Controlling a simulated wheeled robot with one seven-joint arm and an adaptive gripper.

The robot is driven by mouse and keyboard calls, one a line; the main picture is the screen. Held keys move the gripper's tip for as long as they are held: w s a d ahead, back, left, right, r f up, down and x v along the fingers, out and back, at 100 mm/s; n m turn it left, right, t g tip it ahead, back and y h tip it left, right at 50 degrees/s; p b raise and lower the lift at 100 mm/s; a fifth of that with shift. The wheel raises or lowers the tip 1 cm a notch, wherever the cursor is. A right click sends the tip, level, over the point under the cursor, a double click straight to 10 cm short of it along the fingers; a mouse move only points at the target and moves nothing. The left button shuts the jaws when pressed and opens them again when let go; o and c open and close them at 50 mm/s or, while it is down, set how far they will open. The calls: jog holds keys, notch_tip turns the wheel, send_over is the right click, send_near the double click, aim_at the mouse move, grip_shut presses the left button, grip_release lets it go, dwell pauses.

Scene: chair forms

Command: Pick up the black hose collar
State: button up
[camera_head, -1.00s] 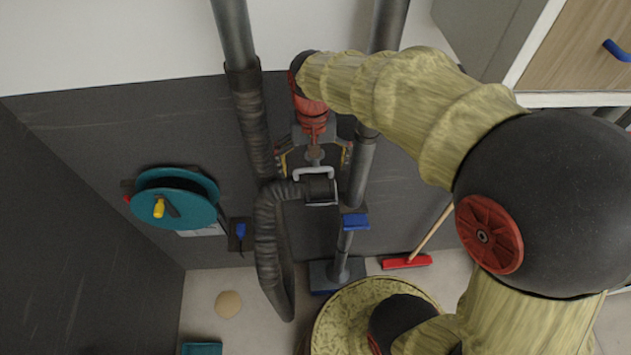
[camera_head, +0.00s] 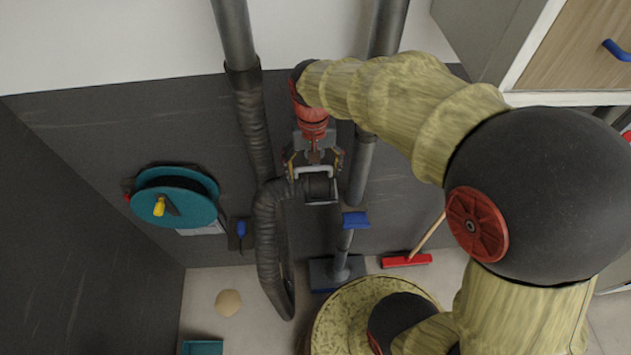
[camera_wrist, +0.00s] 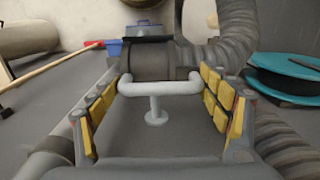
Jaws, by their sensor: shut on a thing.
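The black hose collar (camera_head: 321,188) is a short dark cylinder at the end of a ribbed black hose (camera_head: 268,225), with a pale grey handle (camera_head: 312,170) on its near side. In the wrist view the collar (camera_wrist: 147,60) lies straight ahead, its grey handle (camera_wrist: 160,88) crossing between the fingers. My gripper (camera_head: 314,166) is at the handle, with its yellow-padded fingers at the two ends of the bar. In the wrist view my gripper (camera_wrist: 162,86) is shut on the collar by this handle. The exact finger contact is small in the head view.
A teal reel (camera_head: 175,198) is on the dark wall at left. Grey pipes (camera_head: 360,170) run up the wall close to the collar's right. A blue-headed fitting (camera_head: 356,220) is just below right. A red broom (camera_head: 406,261) stands lower right.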

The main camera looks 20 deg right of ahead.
jog(key=c, duration=1.2)
